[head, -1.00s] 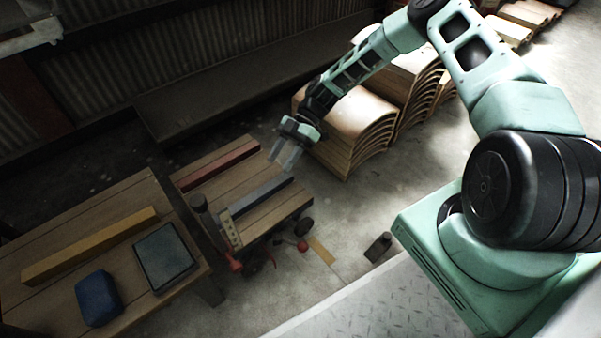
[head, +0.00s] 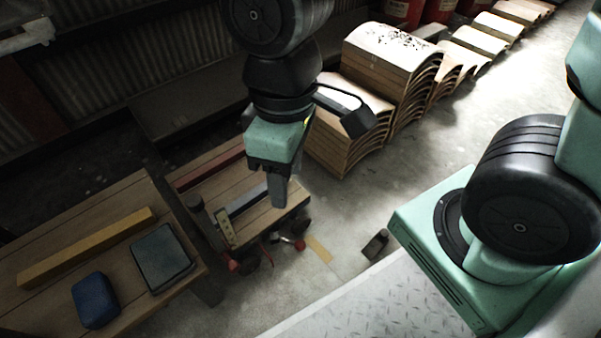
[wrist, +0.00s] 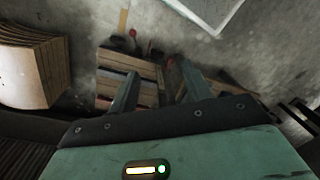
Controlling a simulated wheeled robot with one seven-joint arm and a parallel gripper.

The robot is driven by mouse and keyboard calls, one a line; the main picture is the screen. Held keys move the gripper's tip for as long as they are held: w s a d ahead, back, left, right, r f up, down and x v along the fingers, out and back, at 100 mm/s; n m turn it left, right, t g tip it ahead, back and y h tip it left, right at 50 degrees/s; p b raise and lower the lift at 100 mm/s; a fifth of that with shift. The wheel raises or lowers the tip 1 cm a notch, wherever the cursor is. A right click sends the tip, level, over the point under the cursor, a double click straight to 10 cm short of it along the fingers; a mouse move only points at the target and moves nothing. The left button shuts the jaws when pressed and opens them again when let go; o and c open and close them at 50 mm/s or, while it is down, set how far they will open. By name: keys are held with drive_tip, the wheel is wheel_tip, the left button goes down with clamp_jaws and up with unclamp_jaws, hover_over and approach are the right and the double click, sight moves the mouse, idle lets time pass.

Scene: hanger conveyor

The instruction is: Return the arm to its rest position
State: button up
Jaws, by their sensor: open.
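My gripper (head: 277,190) hangs from my raised arm near the middle of the head view, pointing down. It appears in front of the right part of the low slatted wooden bench. In the wrist view my two fingers (wrist: 152,95) stand apart with nothing between them. The bench and the floor lie well beyond the fingertips there. The upper part of the arm leaves the top of the head view.
A wooden table (head: 130,205) at the left holds a yellow bar (head: 88,246), a blue object (head: 95,300) and a dark flat case (head: 162,258). The slatted bench (head: 265,215) has a red bar (head: 210,168). Stacked curved wooden boards (head: 392,66) stand behind.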

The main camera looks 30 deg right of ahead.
drive_tip(key=shift+s+d+r+m+t, duration=0.2)
drive_tip(key=shift+s+r+m, duration=0.1)
drive_tip(key=shift+s, duration=0.3)
drive_tip(key=shift+s+d+r+m+t, duration=0.2)
drive_tip(key=shift+s+m, duration=0.1)
drive_tip(key=shift+s, duration=0.3)
wheel_tip(320, 180, up, 51)
drive_tip(key=p, duration=5.1)
